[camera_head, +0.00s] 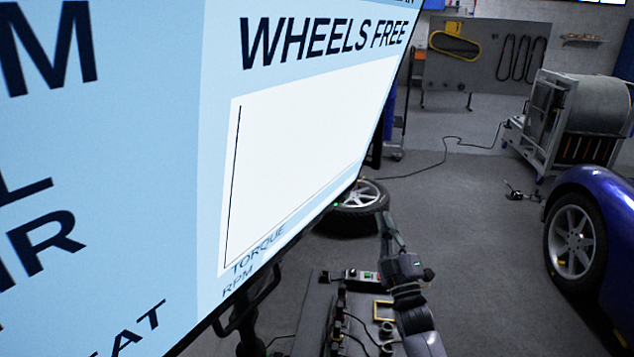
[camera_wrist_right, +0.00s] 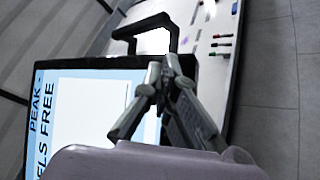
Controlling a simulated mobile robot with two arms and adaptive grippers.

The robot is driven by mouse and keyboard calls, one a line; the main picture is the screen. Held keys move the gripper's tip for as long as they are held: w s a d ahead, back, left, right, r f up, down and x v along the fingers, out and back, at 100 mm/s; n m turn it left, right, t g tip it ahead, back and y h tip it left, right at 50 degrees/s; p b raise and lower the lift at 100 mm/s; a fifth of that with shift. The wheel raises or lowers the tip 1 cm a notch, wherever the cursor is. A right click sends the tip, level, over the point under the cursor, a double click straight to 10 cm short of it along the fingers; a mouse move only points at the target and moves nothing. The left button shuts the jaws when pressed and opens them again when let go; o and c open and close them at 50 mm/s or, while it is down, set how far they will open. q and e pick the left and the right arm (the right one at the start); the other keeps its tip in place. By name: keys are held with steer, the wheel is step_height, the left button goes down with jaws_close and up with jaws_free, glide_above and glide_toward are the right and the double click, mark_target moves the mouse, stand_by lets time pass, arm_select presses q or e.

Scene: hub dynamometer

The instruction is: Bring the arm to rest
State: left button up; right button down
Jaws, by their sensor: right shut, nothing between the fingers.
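My right arm (camera_head: 418,318) comes up from the bottom, right of centre, in the head view. Its gripper (camera_head: 386,218) points away from me, over the floor and in front of a loose wheel in the picture. In the wrist view the two fingers (camera_wrist_right: 166,66) meet at their tips, with nothing visible between them. The right gripper is shut and empty. My left gripper is in neither view.
A large screen (camera_head: 300,160) reading "WHEELS FREE" fills the left; it also shows in the wrist view (camera_wrist_right: 85,115), near a black handle (camera_wrist_right: 145,24). The wheel (camera_head: 362,194), a blue car (camera_head: 612,225) and a wheeled machine (camera_head: 575,115) stand beyond. Open floor (camera_head: 470,210) lies between.

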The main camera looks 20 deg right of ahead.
steer(key=shift+f, duration=0.1)
steer(key=s+a+f+m+g, duration=0.1)
steer(key=s+a+f+g, duration=0.1)
steer(key=s+f+g, duration=0.3)
steer(key=s+a+f+m+g+y, duration=0.1)
steer(key=s+a+f+m+g, duration=0.15)
steer(key=f, duration=0.45)
steer(key=s+a+f+m+g, duration=0.1)
steer(key=s+a+f+g, duration=0.2)
steer(key=s+f, duration=0.15)
steer(key=s+a+f+m+g, duration=0.1)
steer(key=s+a+f+g, duration=0.15)
steer(key=s, duration=0.65)
steer(key=s+a+f+m+g+y, duration=0.15)
steer(key=s+g, duration=0.25)
steer(key=s, duration=0.4)
steer(key=s+a+f+m+g, duration=0.1)
steer(key=s+a+f+g, duration=0.25)
steer(key=s, duration=0.55)
step_height(320, 180, down, 26)
steer(key=s+r+g+p, duration=0.1)
steer(key=s+g+p, duration=0.1)
steer(key=s, duration=0.1)
steer(key=s+d+f+p, duration=0.1)
steer(key=s+d+f, duration=0.2)
steer(key=s+f, duration=1.1)
steer(key=shift+s+d+n+g, duration=0.3)
steer(key=shift+s+d+g, duration=0.15)
steer(key=shift+s, duration=0.45)
